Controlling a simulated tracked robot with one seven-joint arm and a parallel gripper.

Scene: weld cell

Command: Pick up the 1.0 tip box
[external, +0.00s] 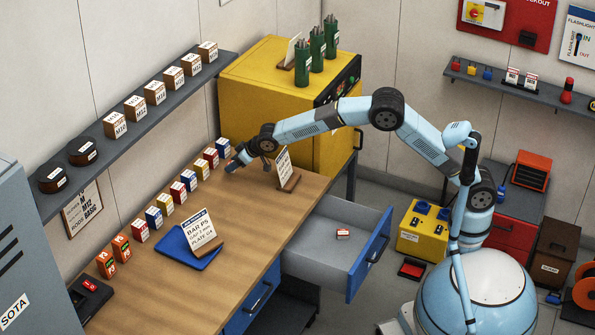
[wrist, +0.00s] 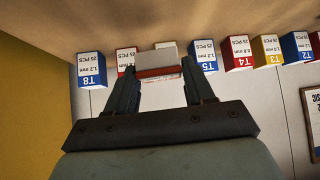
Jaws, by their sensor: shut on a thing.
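My gripper (wrist: 159,76) is shut on a small box (wrist: 155,58) with a pale grey face and a red band, held between the fingertips in the wrist view. Its size label cannot be read. Behind it stands a row of tip boxes, including the blue T8 (wrist: 91,69), a red box (wrist: 125,58), the blue T5 (wrist: 204,55), the red T4 (wrist: 238,53) and the yellow T3 (wrist: 267,49). The held box partly hides one box of the row. In the external view my gripper (external: 234,166) is low over the bench near the row's far end; its held box is unclear there.
The wooden bench (external: 180,290) carries a sign on a blue pad (external: 180,245) and a second sign (external: 285,165) near my arm. The open drawer (external: 310,255) holds a small red and white box (external: 343,234). A yellow cabinet (external: 270,100) stands behind; a shelf (external: 80,150) runs above.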

